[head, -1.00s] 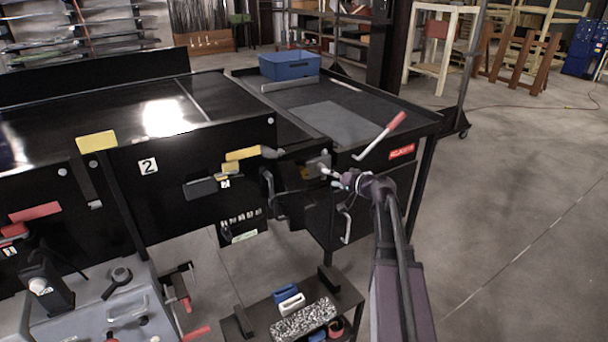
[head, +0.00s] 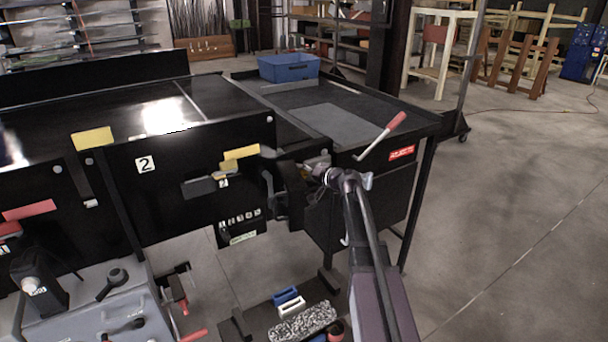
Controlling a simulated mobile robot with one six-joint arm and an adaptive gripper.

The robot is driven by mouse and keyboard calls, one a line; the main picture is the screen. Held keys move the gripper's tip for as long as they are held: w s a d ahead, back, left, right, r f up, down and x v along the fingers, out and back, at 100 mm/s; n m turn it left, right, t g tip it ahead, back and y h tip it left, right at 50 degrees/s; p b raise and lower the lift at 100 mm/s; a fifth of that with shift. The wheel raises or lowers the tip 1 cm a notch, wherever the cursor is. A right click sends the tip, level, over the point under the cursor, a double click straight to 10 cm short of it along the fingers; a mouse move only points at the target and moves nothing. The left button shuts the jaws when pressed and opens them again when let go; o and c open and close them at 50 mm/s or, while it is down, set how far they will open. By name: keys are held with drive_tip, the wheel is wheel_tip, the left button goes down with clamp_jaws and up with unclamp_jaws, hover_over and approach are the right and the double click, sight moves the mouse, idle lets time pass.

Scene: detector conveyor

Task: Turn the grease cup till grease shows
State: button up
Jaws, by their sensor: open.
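My gripper (head: 322,172) is at the black housing (head: 288,180) on the conveyor's end, between the panel marked 2 and the table with the red-gripped lever. It is open, with its fingers pointing left. A small greyish fitting (head: 317,161) shows just above and behind the fingers, mostly covered by them. I cannot tell whether this is the grease cup, or whether the fingers touch it. No grease can be made out at this size.
A lever with a red grip (head: 383,135) sticks out right of my gripper. A blue bin (head: 289,67) stands on the table behind. Below, a low shelf holds a mottled roll (head: 302,321) and small blocks. The floor at right is clear.

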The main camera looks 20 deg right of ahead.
drive_tip(key=shift+c, duration=0.2)
drive_tip(key=c, duration=1.1)
drive_tip(key=shift+m+b, duration=0.3)
drive_tip(key=m+y+b, duration=0.1)
drive_tip(key=m+t+b, duration=0.1)
drive_tip(key=m, duration=0.1)
drive_tip(key=shift+f+y+b, duration=0.25)
drive_tip(key=shift+y+b, duration=0.15)
drive_tip(key=shift+m+t+y+b, duration=0.55)
drive_tip(key=shift+m+b, duration=0.6)
drive_tip(key=shift+m, duration=0.75)
drive_tip(key=shift+r, duration=0.1)
